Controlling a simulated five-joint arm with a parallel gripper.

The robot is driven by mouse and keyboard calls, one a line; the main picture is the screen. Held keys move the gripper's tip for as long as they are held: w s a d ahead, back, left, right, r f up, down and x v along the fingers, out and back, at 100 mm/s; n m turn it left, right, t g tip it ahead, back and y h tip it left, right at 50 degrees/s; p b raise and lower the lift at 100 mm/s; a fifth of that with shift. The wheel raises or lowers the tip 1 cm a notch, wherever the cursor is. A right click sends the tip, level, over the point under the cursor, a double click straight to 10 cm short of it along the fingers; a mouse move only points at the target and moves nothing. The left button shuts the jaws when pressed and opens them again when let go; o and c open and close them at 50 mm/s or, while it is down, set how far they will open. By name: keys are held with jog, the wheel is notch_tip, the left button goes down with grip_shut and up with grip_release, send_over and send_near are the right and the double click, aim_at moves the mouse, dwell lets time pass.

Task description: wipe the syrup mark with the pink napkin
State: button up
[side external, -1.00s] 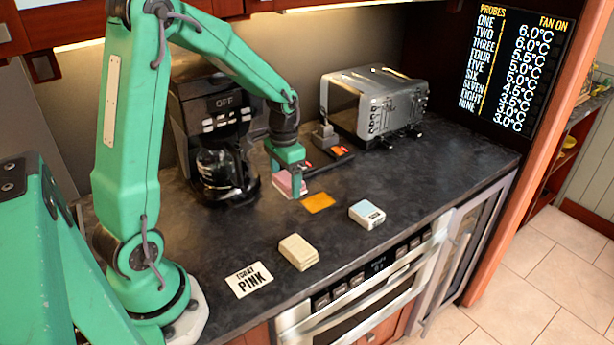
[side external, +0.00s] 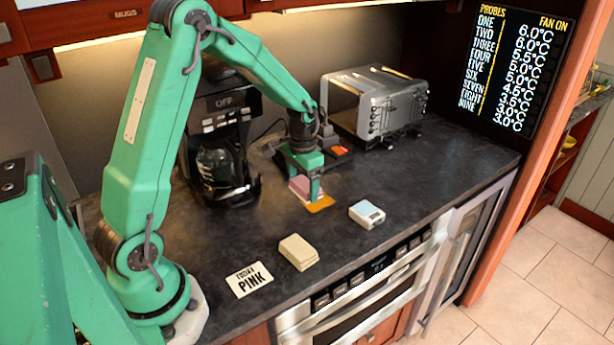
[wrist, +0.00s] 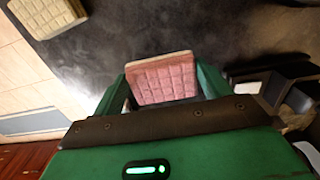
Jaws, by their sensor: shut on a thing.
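The pink napkin (side external: 300,187) is a folded, quilted block held between the fingers of my gripper (side external: 306,184). In the wrist view the napkin (wrist: 163,82) sits between both green fingers of my gripper (wrist: 163,90). The syrup mark (side external: 321,205) is a flat orange patch on the dark counter. My gripper and the napkin are over its far left part and hide some of it. Whether the napkin touches the counter is hard to tell. The syrup mark does not show in the wrist view.
A beige napkin (side external: 297,252) and a blue-and-white one (side external: 367,214) lie nearer the counter's front edge. A "TODAY PINK" card (side external: 249,280) lies at the front left. A coffee maker (side external: 217,150) and a toaster (side external: 374,103) stand behind. The counter (side external: 420,190) is clear at the right.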

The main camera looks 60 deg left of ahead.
aim_at(303, 209)
jog(key=shift+f, duration=1.95)
jog(key=shift+w+f, duration=0.45)
jog(key=shift+f, duration=0.25)
jog(key=shift+c, duration=0.6)
jog(key=shift+w, duration=3.55)
jog(key=shift+s, duration=4.05)
jog(key=shift+r, duration=4.1)
jog(key=shift+d, duration=0.15)
